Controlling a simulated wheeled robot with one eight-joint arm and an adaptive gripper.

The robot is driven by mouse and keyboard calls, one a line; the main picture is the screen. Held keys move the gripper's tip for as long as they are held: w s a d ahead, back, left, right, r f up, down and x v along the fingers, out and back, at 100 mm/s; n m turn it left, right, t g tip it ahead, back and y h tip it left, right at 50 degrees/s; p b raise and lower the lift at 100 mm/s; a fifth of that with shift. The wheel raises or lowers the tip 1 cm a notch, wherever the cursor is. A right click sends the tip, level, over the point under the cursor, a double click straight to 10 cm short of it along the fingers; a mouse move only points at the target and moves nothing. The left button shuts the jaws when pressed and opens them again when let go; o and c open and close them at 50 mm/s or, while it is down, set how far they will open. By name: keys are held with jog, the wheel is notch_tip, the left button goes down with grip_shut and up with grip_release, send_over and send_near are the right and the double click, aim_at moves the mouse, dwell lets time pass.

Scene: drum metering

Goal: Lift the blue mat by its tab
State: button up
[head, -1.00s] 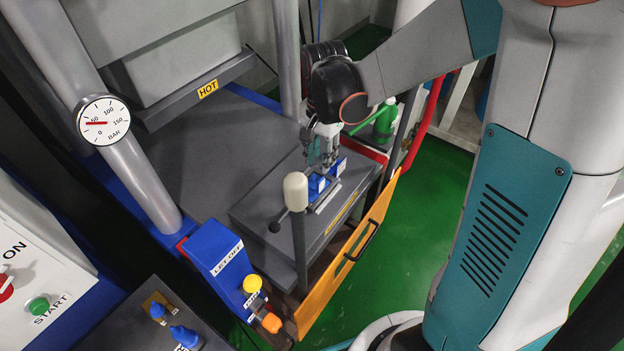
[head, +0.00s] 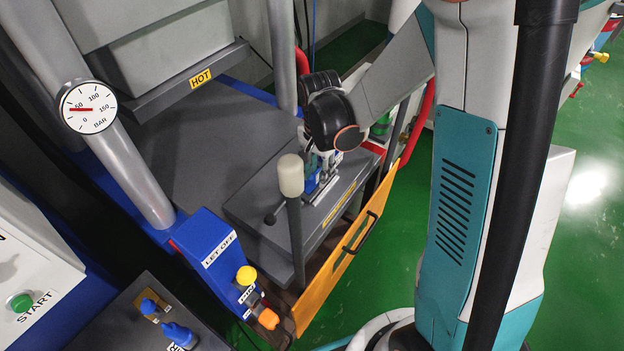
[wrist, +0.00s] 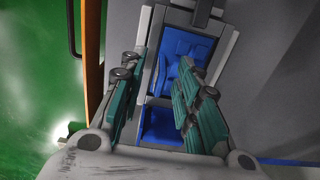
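The blue mat (wrist: 187,52) lies in a narrow grey metal frame in the wrist view, with raised blue shapes on it. A second blue piece (wrist: 162,124) shows nearer, between my fingers; I cannot tell which part is the tab. In the head view, a little blue (head: 311,184) shows on the grey block below my gripper. My gripper (wrist: 158,76) is open, its teal-padded fingers apart on either side of the frame's near part. Nothing is seen clamped between them. In the head view the wrist hides most of the fingers and mat.
A grey post with a pale knob (head: 291,176) stands close in front of the block. An orange panel with a black handle (head: 356,237) runs along the block's right side. The blue LET OFF box (head: 213,247) is at lower left. Green floor is open at right.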

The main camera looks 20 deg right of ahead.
jog(key=shift+c, duration=0.6)
grip_shut()
jog(key=shift+r, duration=0.15)
